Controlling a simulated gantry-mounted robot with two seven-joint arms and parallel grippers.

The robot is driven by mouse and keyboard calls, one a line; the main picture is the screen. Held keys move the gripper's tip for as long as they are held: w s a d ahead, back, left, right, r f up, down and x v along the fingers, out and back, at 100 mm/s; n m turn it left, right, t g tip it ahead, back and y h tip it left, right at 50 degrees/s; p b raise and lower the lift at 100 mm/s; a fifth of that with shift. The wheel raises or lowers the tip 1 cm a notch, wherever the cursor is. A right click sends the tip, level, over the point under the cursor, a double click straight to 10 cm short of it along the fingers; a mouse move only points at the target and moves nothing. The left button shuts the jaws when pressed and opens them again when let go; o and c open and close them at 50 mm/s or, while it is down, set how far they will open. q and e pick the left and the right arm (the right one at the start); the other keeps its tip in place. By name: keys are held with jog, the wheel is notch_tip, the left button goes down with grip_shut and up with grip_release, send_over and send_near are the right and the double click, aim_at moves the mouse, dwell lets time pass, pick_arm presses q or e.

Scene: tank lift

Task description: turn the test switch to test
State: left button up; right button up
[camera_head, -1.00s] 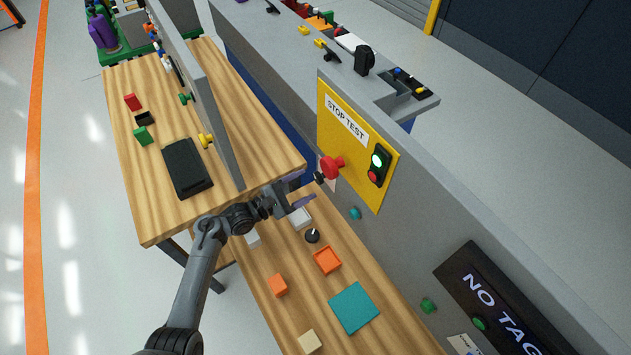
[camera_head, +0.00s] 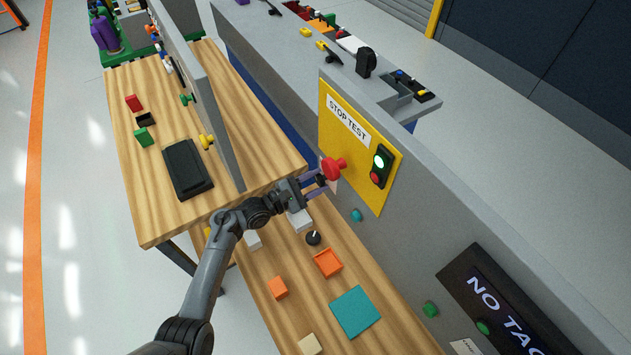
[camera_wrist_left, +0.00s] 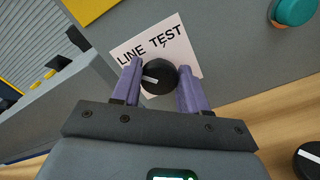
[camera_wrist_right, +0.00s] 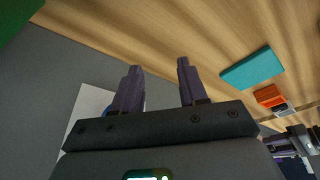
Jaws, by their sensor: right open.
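The test switch is a black round knob (camera_wrist_left: 158,76) on a white label plate (camera_wrist_left: 178,42) reading LINE on the left and TEST on the right. Its white mark points left, toward the LINE side. My left gripper (camera_wrist_left: 158,80) has one purple finger on each side of the knob; whether they press on it I cannot tell. In the head view the left gripper (camera_head: 327,180) is at the wall panel, just below the red button, and hides the knob. My right gripper (camera_wrist_right: 160,72) is open and empty in its wrist view, out of the head view.
Close above the left gripper are a red mushroom button (camera_head: 333,168) and a yellow STOP TEST panel (camera_head: 352,120) with a lit green lamp (camera_head: 379,161). A teal button (camera_head: 357,215) lies lower right. The bench below holds a black knob (camera_head: 313,238) and an orange tray (camera_head: 328,262).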

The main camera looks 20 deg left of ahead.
pick_arm(q)
jog(key=shift+c, duration=1.4)
pick_arm(e)
jog(key=shift+d+r, duration=0.1)
jog(key=shift+r, duration=0.05)
pick_arm(q)
jog(key=shift+m+p, duration=0.4)
jog(key=shift+r+m+p, duration=0.1)
jog(key=shift+m+p, duration=0.55)
jog(key=shift+m, duration=0.45)
jog(key=m+p, duration=0.1)
jog(key=m, duration=0.7)
jog(key=shift+f+p, duration=0.25)
jog(key=shift+p, duration=0.1)
jog(key=m, duration=0.4)
jog(key=shift+f+m, duration=0.15)
jog(key=shift+m, duration=0.25)
pick_arm(e)
notch_tip(320, 180, up, 3)
jog(key=shift+r, duration=0.1)
